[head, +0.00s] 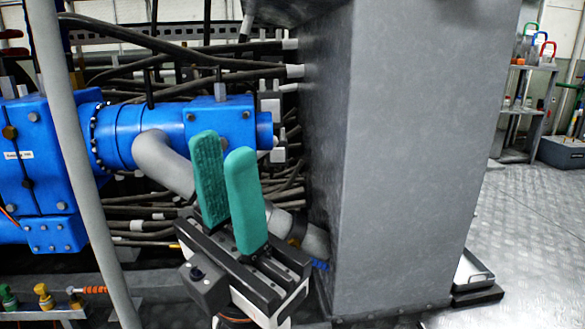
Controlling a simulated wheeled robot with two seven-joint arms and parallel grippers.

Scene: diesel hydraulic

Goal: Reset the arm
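My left gripper (228,172) shows in the lower middle of the head view, with two teal padded fingers pointing up. The fingers stand a little apart with a narrow gap between them, and I see nothing held there. The gripper is in front of a grey bent pipe (160,160) and left of a large grey metal column (400,150). I cannot tell whether it touches either. My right gripper is not in the head view.
Blue hydraulic machinery (45,150) fills the left, with dark hoses (190,55) behind. A grey upright pole (70,150) stands at the left. A shelf (530,100) is at the far right. The metal floor (530,240) right of the column looks mostly clear.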

